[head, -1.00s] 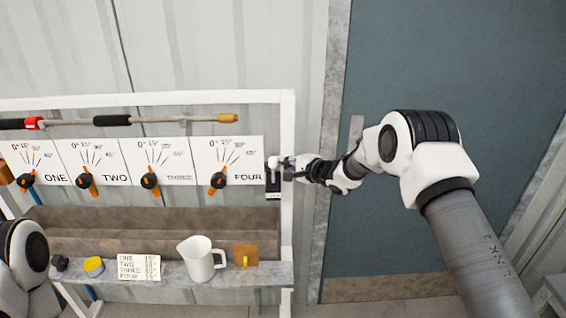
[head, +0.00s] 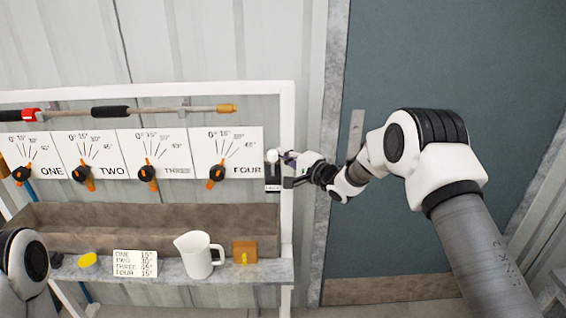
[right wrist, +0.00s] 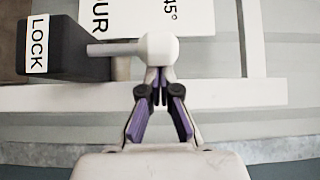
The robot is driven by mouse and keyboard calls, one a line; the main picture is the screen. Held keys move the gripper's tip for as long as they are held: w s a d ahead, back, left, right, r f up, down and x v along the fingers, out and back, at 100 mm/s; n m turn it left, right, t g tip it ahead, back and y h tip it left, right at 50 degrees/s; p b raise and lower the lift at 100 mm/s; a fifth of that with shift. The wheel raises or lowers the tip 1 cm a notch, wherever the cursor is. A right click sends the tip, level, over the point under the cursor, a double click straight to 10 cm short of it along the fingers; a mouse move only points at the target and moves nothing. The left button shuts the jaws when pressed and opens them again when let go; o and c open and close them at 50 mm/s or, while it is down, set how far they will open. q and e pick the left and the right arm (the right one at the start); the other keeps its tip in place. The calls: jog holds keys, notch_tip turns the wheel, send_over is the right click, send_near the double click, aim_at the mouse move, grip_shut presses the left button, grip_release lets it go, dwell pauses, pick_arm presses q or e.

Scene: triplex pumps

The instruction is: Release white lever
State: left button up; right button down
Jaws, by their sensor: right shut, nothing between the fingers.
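The white lever has a round white knob (right wrist: 160,47) on a grey stem, which runs into a black box (right wrist: 68,48) labelled LOCK in the right wrist view. In the head view the knob (head: 272,156) sits at the top of the dark lock box (head: 272,173), right of panel FOUR. My right gripper (right wrist: 160,76) is shut and empty. Its fingertips are right at the knob's near side; I cannot tell if they touch it. In the head view this gripper (head: 284,160) reaches the knob from the right. My left gripper is not in view.
Panels ONE to FOUR carry black and orange valve handles (head: 216,174). A lance (head: 150,112) hangs above. The shelf (head: 170,268) holds a white jug (head: 200,256), an angle card (head: 135,263), a yellow-topped item (head: 88,260) and an orange block (head: 244,252). A white frame post (head: 287,230) stands close by.

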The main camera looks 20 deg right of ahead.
pick_arm(q)
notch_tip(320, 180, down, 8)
jog(key=b, duration=0.7)
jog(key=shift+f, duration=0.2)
pick_arm(e)
jog(key=shift+s+a+f+n+t+y, duration=0.1)
jog(key=shift+s+a+n+t+y, duration=0.1)
jog(key=shift+s+n+t+y, duration=0.65)
jog(key=shift+s+a+n+t+y, duration=0.2)
jog(key=shift+s+n+t+y, duration=0.25)
jog(key=shift+n, duration=0.8)
jog(key=shift+f, duration=0.1)
